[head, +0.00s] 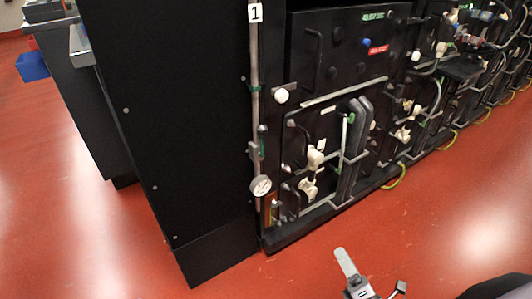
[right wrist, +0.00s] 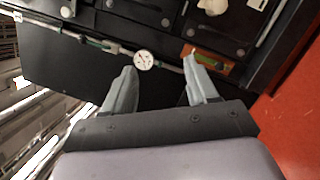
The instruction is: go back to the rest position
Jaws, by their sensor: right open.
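My right gripper (head: 372,272) shows at the bottom of the head view, over the red floor and apart from the black cabinet. In the right wrist view my right gripper (right wrist: 163,88) is open, its two grey fingers wide apart with nothing between them. Beyond the fingers that view shows a round white gauge (right wrist: 144,60) and the dark cabinet front. My left gripper is not in view.
A tall black cabinet (head: 180,110) marked 1 stands ahead, with a pipe, a gauge (head: 261,186), handles and white valves. More units run off to the right. A blue bin (head: 32,66) is at far left. The red floor (head: 440,220) in front is clear.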

